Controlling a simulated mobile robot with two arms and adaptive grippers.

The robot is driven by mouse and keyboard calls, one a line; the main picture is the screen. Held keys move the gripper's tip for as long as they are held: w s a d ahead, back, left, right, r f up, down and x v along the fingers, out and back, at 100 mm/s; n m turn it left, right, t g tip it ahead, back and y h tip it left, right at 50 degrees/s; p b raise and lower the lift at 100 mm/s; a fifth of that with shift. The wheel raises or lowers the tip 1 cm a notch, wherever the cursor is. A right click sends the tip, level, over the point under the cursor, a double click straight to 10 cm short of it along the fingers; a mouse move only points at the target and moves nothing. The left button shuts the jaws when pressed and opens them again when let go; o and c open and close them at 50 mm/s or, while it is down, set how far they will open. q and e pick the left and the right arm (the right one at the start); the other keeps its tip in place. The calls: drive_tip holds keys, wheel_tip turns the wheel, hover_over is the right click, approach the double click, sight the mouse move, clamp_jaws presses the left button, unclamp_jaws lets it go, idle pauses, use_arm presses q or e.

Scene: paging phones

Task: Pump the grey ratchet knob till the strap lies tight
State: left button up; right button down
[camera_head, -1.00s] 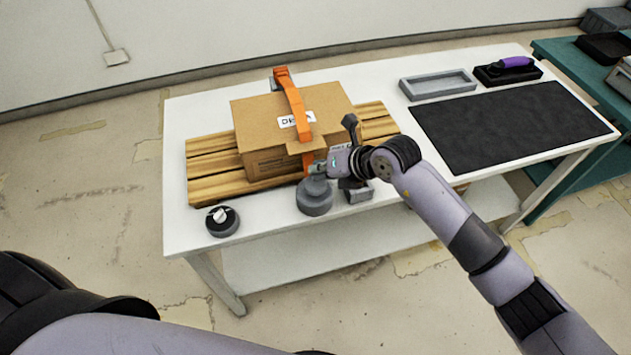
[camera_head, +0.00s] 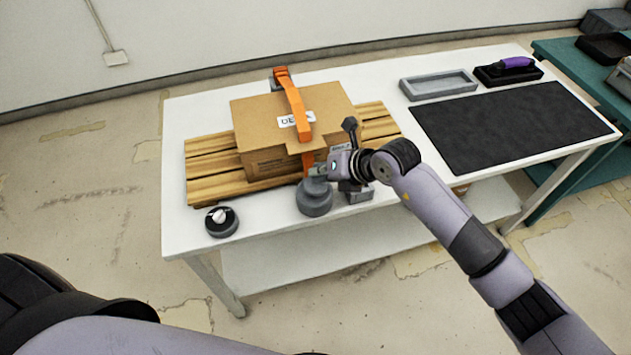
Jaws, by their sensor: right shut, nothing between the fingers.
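The grey ratchet knob (camera_head: 314,199) stands at the front edge of the white table, in front of the box. An orange strap (camera_head: 297,108) runs over the cardboard box (camera_head: 258,133) and down its front toward the knob. It stands up off the box top near the back. My right gripper (camera_head: 318,171) is shut and empty, with its fingertips at the top of the knob. I cannot tell whether they touch it. My left gripper is not in view.
The box sits on a slatted wooden pallet (camera_head: 212,188). A black dial with a light pointer (camera_head: 221,221) is at the front left. A dark mat (camera_head: 510,125), a grey tray (camera_head: 437,85) and a purple-handled tool (camera_head: 515,63) lie at the right. A grey block stands under my right wrist.

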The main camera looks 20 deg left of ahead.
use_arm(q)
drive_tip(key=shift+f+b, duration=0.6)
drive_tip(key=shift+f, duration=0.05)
use_arm(e)
drive_tip(key=shift+f, duration=0.95)
use_arm(q)
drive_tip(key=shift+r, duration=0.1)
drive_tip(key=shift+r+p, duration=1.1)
drive_tip(key=shift+p, duration=0.1)
use_arm(e)
drive_tip(key=shift+r, duration=1.6)
wheel_tip(320, 180, up, 5)
drive_tip(key=p, duration=0.3)
drive_tip(key=shift+p, duration=0.4)
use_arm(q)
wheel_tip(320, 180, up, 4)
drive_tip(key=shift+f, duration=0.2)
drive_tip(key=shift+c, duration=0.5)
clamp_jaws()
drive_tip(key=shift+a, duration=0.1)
